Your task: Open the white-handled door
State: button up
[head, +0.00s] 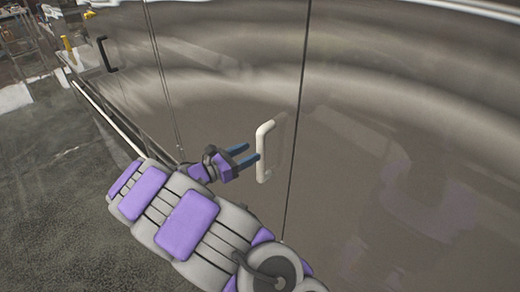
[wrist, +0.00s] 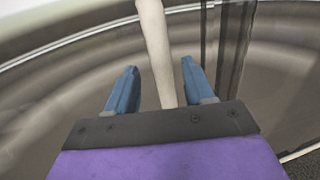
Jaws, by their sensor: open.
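The white handle (head: 263,151) is an upright bar on a shiny grey door panel (head: 225,95), near the panel's right edge seam. My gripper (head: 248,153) is open just left of the handle, with its blue fingers pointing at it. In the wrist view the white handle (wrist: 154,50) runs down between the two blue fingers of my gripper (wrist: 158,85). Gaps show between the handle and both fingers. The door panel lies flush with its neighbours, and its lower part is hidden by my arm.
A black handle (head: 106,54) is on another panel at the upper left. A metal rail (head: 107,118) runs along the machine's left side. The grey floor (head: 50,190) at the left is open. Yellow parts (head: 68,45) stand at the far upper left.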

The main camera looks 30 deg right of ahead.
aim_at(257, 149)
jog(key=shift+w+d+b, duration=0.15)
jog(key=shift+w+d, duration=0.05)
jog(key=shift+d, duration=1.15)
jog(key=shift+w+d+b, duration=0.15)
jog(key=shift+w+d, duration=0.05)
jog(key=shift+d, duration=1.1)
jog(key=shift+c, duration=0.2)
grip_shut()
